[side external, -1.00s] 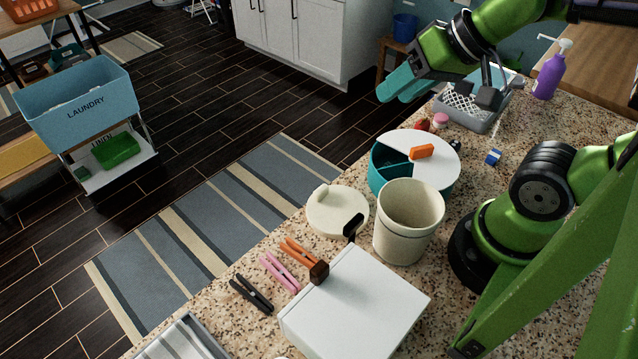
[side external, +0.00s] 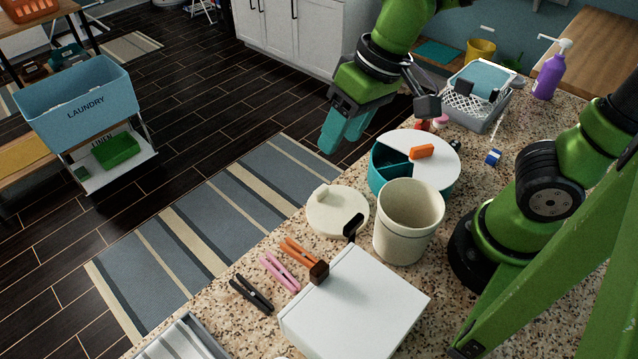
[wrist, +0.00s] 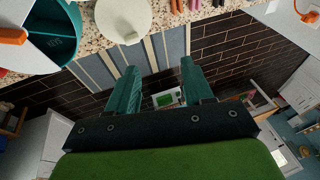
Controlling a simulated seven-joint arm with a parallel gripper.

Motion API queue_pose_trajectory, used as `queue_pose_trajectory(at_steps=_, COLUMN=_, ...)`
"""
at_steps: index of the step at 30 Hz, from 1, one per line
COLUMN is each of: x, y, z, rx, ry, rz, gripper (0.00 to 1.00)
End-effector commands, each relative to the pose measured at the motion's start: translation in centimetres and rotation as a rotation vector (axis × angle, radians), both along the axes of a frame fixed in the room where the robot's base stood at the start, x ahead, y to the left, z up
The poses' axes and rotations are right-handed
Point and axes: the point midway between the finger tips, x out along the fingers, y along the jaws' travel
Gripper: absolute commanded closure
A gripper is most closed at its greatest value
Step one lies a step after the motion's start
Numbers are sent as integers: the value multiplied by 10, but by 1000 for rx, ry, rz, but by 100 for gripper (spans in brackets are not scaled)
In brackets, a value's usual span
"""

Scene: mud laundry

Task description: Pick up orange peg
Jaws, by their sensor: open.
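The orange peg (side external: 299,256) lies on the speckled counter, between the round cream lid and the white box, next to a pink peg (side external: 279,271) and a black peg (side external: 252,294). In the wrist view, the orange peg (wrist: 177,6) shows only partly at the top edge. My gripper (side external: 338,145) has teal fingers and is up and back from the peg, over the counter's far edge near the teal container. In the wrist view my gripper (wrist: 158,70) is open, with nothing between the fingers.
A cream cup (side external: 408,222), a round cream lid (side external: 337,213), a white box (side external: 355,308) and a teal container with a white lid (side external: 385,178) stand close around the pegs. A grey basket (side external: 478,110) and purple bottle (side external: 549,75) are farther back. Floor lies left of the counter.

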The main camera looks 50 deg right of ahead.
Motion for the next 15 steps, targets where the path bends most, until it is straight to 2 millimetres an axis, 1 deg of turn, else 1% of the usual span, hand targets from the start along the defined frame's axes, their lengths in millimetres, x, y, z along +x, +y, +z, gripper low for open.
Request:
queue_pose_trajectory(at_steps=1, x=4, y=23, z=-10, rx=-35, ry=56, rz=56, gripper=49)
queue_pose_trajectory(at_steps=3, x=6, y=50, z=-20, rx=-82, ry=116, rz=107, gripper=49)
queue_pose_trajectory(at_steps=6, x=8, y=81, z=-34, rx=-148, ry=181, rz=151, gripper=49)
queue_pose_trajectory(at_steps=7, x=9, y=89, z=-37, rx=-165, ry=194, rz=158, gripper=49)
queue_pose_trajectory(at_steps=9, x=10, y=103, z=-43, rx=-201, ry=220, rz=160, gripper=49)
queue_pose_trajectory(at_steps=11, x=13, y=110, z=-44, rx=-224, ry=234, rz=147, gripper=49)
queue_pose_trajectory(at_steps=14, x=20, y=111, z=-37, rx=-234, ry=234, rz=96, gripper=49)
queue_pose_trajectory(at_steps=15, x=19, y=109, z=-40, rx=-239, ry=242, rz=82, gripper=49)
